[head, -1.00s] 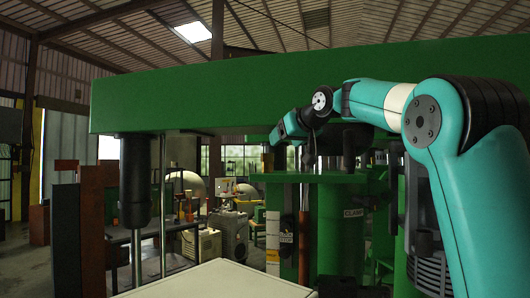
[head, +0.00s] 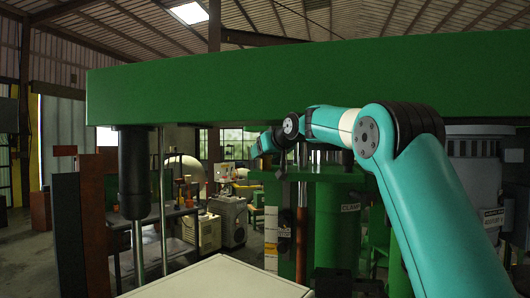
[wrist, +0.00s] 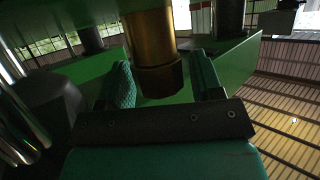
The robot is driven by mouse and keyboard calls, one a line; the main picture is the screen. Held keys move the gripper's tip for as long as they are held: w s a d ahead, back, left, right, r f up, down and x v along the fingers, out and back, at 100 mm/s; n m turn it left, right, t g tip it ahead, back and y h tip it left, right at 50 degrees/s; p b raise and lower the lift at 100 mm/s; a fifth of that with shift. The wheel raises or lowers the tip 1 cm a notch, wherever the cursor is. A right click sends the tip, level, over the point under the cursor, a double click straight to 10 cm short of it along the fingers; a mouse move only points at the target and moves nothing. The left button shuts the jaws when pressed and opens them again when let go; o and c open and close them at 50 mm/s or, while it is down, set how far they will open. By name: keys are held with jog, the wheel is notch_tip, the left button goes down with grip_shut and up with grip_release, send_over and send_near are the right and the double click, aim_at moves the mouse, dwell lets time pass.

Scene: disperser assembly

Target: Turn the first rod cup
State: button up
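The rod cup (wrist: 152,40) shows in the wrist view as a brass-coloured cylinder with a dark, hex-like end (wrist: 160,80). My gripper (wrist: 160,62) has its two green fingers spread, one on each side of the cup. The left finger is close to the cup, and a narrow gap shows on the right; I cannot tell whether either touches. In the head view my gripper (head: 281,168) is small and dark, beside the upper part of a reddish-brown rod (head: 302,222) under the green beam. The cup is hard to make out there.
A wide green beam (head: 230,85) spans above my arm. A green column (head: 338,235) with a label stands just right of the rod. A dark cylinder with a bright rod (head: 138,245) hangs at left. A pale flat top (head: 220,280) lies in front.

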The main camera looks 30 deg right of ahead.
jog(key=c, duration=0.7)
jog(key=shift+o, duration=0.2)
jog(key=shift+a+m+h+b, duration=0.1)
jog(key=shift+m+h+b, duration=0.2)
jog(key=shift+m+h, duration=1.1)
jog(key=shift+h, duration=0.3)
jog(key=m+g+h, duration=0.1)
jog(key=m+h+p, duration=0.1)
jog(key=shift+r+m+g+h, duration=0.2)
jog(key=shift+m+g+h, duration=0.1)
jog(key=shift+g, duration=0.1)
jog(key=m+g+h+p, duration=0.2)
jog(key=m+h+p, duration=0.1)
jog(key=p, duration=0.2)
jog(key=shift+r+m+p, duration=0.2)
jog(key=shift+m+p, duration=0.1)
jog(key=shift+p, duration=0.1)
jog(key=shift+f+m+g+h+p, duration=0.2)
jog(key=shift+m+g+h+p, duration=0.35)
jog(key=shift+m+g, duration=0.1)
jog(key=shift+f+m+g+h+p, duration=0.15)
jog(key=shift+m+g+h+p, duration=0.3)
jog(key=shift+m+g+h, duration=0.15)
jog(key=shift+s+d+m+g+h+p, duration=0.1)
jog(key=shift+d+m+g+h+p, duration=0.1)
jog(key=shift+m+g+h+p, duration=0.25)
